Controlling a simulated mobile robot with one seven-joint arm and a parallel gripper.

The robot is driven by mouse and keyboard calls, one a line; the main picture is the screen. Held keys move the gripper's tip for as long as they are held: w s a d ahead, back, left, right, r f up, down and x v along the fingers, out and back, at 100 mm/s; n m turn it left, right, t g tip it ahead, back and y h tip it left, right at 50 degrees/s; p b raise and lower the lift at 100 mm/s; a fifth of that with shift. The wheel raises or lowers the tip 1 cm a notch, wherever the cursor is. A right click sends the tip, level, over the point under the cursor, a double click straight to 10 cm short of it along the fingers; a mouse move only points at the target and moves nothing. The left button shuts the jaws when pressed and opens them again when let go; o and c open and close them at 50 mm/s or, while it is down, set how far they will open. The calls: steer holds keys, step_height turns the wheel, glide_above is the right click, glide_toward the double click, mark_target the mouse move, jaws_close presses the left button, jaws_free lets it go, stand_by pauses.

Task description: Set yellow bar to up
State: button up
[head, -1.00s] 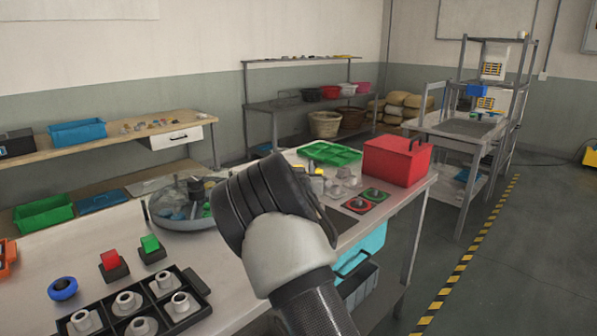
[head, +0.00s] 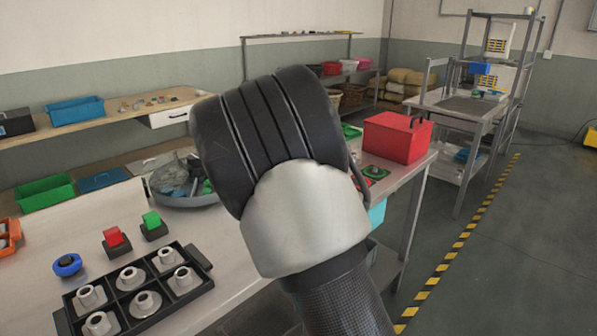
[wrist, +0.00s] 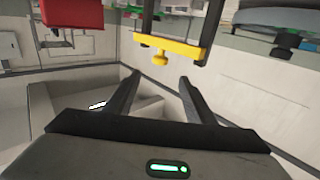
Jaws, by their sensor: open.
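The yellow bar (wrist: 185,50) shows in the wrist view, above the middle. It spans between two dark upright rails and has a round yellow knob (wrist: 159,58) on its near side. My gripper (wrist: 158,82) is open and empty. Its two fingers point toward the bar and end short of it in the picture, with the knob in line with the gap between them. I see no contact. In the head view my arm covers the middle of the bench, and the bar and my gripper's fingers are hidden behind it.
A red box (head: 397,136) stands at the bench's far right end; a red box also shows in the wrist view (wrist: 72,13). A black tray of metal parts (head: 150,257), red (head: 113,238) and green (head: 152,220) switches and a blue knob (head: 67,265) occupy the near left.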

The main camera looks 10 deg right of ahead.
steer(key=shift+s+a, duration=0.15)
steer(key=shift+s, duration=0.6)
steer(key=shift+s+a, duration=0.1)
steer(key=shift+s, duration=0.6)
steer(key=s+d+r+n+g+y+p, duration=0.2)
steer(key=s+g, duration=1)
steer(key=s, duration=2.7)
step_height(320, 180, up, 17)
steer(key=p, duration=1.5)
steer(key=shift+w+d+y, duration=0.15)
steer(key=shift+w+y, duration=0.2)
steer(key=shift+y, duration=0.05)
